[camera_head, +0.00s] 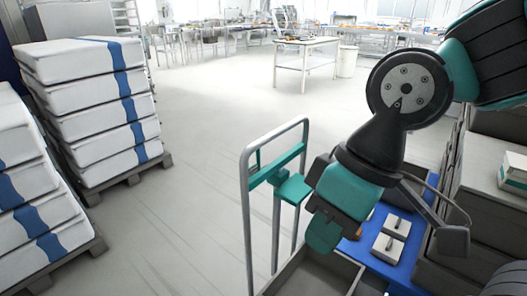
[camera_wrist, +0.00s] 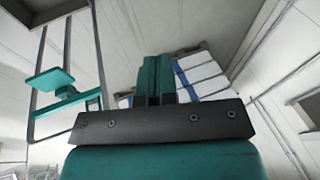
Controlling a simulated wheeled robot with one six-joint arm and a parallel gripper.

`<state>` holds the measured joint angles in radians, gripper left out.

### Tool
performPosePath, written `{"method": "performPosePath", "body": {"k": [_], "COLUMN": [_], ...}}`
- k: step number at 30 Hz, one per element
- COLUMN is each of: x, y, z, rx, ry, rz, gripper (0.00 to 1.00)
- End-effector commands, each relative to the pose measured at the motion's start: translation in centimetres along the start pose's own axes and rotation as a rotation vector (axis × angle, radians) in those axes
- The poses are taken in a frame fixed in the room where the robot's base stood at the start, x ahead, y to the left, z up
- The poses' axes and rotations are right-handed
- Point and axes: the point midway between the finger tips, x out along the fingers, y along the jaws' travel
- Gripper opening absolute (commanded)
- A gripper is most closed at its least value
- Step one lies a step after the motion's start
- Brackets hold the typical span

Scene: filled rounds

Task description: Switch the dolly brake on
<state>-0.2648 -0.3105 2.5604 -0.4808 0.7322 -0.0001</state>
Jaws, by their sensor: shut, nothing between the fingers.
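The dolly's grey tube handle (camera_head: 246,205) stands upright in the lower middle of the head view, and also at the left of the wrist view (camera_wrist: 99,50). A teal crossbar (camera_head: 262,178) spans it. A teal plate on a short stem (camera_head: 293,189) sticks out from the crossbar, and it shows in the wrist view (camera_wrist: 50,80); it looks like the brake lever. My gripper (camera_head: 323,235) is right of the handle and lower than the plate in the picture, apart from it. In the wrist view its teal fingers (camera_wrist: 155,78) are together and empty.
A grey open box (camera_head: 357,281) lies below my gripper. A blue surface (camera_head: 352,247) beside it carries grey blocks with handles (camera_head: 388,247). Stacked white sacks with blue bands (camera_head: 95,95) stand on pallets at left. The floor between (camera_head: 190,190) is clear.

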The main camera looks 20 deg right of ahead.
Motion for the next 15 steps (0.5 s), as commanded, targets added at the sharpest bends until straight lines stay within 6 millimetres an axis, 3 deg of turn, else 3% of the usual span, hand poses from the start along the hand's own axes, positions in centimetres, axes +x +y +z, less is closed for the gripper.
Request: {"method": "performPosePath", "body": {"k": [5,8,11,15], "x": [0.8,3.0,6.0,9.8], "y": [0.3,1.2,3.1,7.9], "z": [-0.6,-2.4,-5.7,-11.3], "rx": [0.016,0.065,0.169,0.398], "ry": [0.022,0.094,0.234,0.506], "rz": [-0.012,-0.056,-0.136,-0.299], "gripper": [0.00,0.00,0.00,0.00]}}
